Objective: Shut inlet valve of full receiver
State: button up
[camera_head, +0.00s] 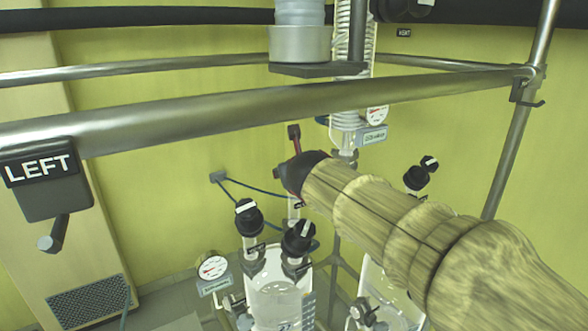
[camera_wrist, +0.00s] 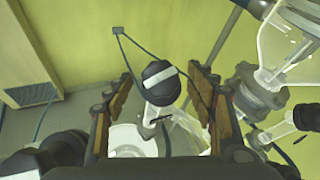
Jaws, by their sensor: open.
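The left glass receiver (camera_head: 278,303) stands at the lower middle of the head view, with what looks like a liquid surface inside. Two black valve knobs with white bars, one at left (camera_head: 248,217) and one at right (camera_head: 298,238), sit on its top. My gripper (camera_head: 292,174) is above and behind them. In the wrist view my gripper (camera_wrist: 160,79) is open, its fingers on either side of a black knob (camera_wrist: 161,88) with a nearly level white bar; contact cannot be told. In the head view my gripper seems to hide this knob. A right receiver (camera_head: 376,285) is partly hidden by my arm.
A metal rail (camera_head: 240,107) crosses in front of the reactors. A "LEFT" sign (camera_head: 40,168) hangs from it. A gauge (camera_head: 213,266) is beside the left receiver. In the wrist view, dark knobs (camera_wrist: 65,147) are at lower left and glass piping (camera_wrist: 285,45) is at right.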

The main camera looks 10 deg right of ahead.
jog(key=shift+x, duration=1.1)
jog(key=shift+c, duration=1.2)
jog(key=c, duration=0.9)
jog(key=shift+c, duration=0.2)
jog(key=shift+f+m+h+b, duration=0.15)
jog(key=shift+m+h+b, duration=0.2)
jog(key=shift+b, duration=0.65)
